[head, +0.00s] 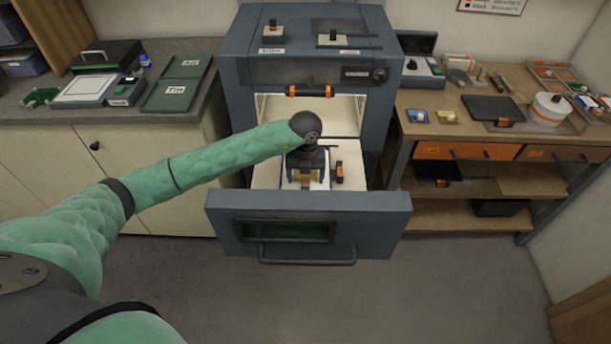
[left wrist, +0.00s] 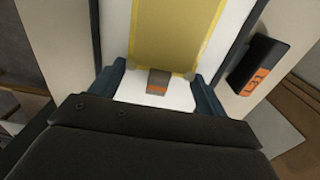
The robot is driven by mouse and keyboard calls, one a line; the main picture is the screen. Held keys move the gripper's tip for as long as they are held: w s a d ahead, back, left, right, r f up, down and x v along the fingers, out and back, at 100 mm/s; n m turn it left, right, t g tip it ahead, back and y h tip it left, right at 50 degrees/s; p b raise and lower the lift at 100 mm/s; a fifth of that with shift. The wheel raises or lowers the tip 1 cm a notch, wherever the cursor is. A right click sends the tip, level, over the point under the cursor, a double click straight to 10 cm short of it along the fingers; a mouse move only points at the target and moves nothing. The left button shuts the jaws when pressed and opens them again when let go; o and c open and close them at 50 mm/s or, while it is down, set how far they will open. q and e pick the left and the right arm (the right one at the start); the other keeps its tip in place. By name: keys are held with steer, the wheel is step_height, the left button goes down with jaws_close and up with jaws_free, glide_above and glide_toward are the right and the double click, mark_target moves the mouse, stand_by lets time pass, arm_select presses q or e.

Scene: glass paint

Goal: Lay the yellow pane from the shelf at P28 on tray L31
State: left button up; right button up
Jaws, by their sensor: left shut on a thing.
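The yellow pane (left wrist: 172,35) shows in the left wrist view, with a small grey-and-orange tab at its near end. My left gripper (left wrist: 160,95) has its dark blue fingers on either side of the pane's near end, shut on it. In the head view my left gripper (head: 305,180) points down over the pulled-out drawer, with a little yellow between its fingers. White tray L31 (head: 262,178) lies in the drawer under the gripper, with a black-and-orange label block (left wrist: 257,67) at its right. I cannot tell whether the pane touches the tray. My right gripper is not in view.
The drawer front (head: 310,215) with its handle stands out from the grey cabinet (head: 236,60). The right bench (head: 470,135) holds small coloured pieces and a white pot. The left counter (head: 60,112) holds green trays.

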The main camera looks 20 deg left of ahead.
arm_select(q)
steer(key=shift+f+b, duration=0.1)
steer(key=shift+b, duration=0.25)
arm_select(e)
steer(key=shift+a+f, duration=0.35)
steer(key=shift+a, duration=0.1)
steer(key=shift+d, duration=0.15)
arm_select(q)
steer(key=o, duration=1)
steer(key=shift+o, duration=0.2)
steer(key=shift+r+p, duration=0.4)
steer(key=shift+r, duration=0.7)
steer(key=shift+r+p, duration=0.65)
steer(key=shift+r, duration=1.75)
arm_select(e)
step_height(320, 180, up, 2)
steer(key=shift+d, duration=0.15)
